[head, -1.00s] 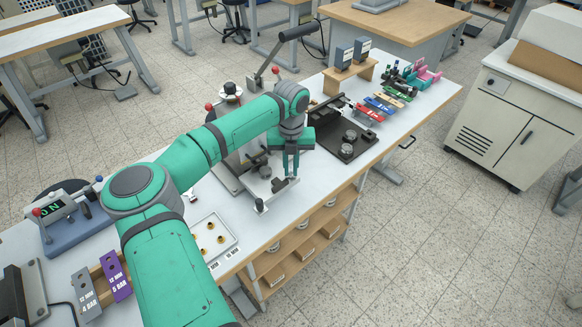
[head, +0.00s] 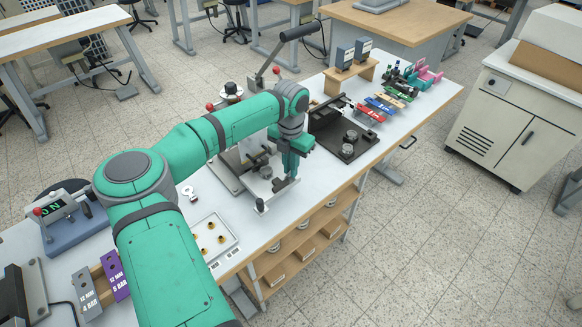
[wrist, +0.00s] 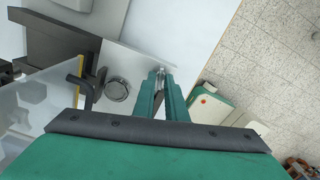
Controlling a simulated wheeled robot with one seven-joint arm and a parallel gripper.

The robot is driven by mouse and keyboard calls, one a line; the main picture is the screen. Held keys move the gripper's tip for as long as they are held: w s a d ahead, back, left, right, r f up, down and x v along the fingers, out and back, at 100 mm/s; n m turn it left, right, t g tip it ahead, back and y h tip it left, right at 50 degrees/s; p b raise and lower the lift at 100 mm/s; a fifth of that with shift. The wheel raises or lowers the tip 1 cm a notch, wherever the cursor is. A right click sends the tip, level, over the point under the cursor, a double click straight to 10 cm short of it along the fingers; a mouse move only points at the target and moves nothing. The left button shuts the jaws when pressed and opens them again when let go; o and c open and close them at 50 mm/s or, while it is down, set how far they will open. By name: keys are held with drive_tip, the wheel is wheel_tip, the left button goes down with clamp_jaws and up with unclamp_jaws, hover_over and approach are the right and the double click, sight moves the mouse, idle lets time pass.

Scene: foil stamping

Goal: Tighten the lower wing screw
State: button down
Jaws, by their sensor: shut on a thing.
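In the head view my gripper (head: 288,179) points down at the front edge of the stamping press's metal base (head: 256,186). It also shows in the wrist view (wrist: 162,80), its two green fingers close together. They are shut on a small metallic piece, apparently the lower wing screw (wrist: 160,70), at the edge of the grey plate (wrist: 133,66). Most of the screw is hidden between the fingers, so how tight it sits cannot be told. A round grey knob (wrist: 117,89) stands left of the fingers, apart from them.
The press's long lever (head: 298,33) rises behind my arm. A black tray (head: 338,150) with round metal parts lies to the right. A white tray (head: 213,240) with small brass parts lies front left. The table's front edge runs close to the gripper.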

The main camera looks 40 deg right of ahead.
drive_tip(key=shift+w+m, duration=0.1)
drive_tip(key=shift+m, duration=1.2)
drive_tip(key=shift+r, duration=0.1)
drive_tip(key=c, duration=1.8)
unclamp_jaws()
drive_tip(key=shift+c, duration=0.2)
wheel_tip(320, 180, up, 11)
drive_tip(key=shift+a, duration=0.1)
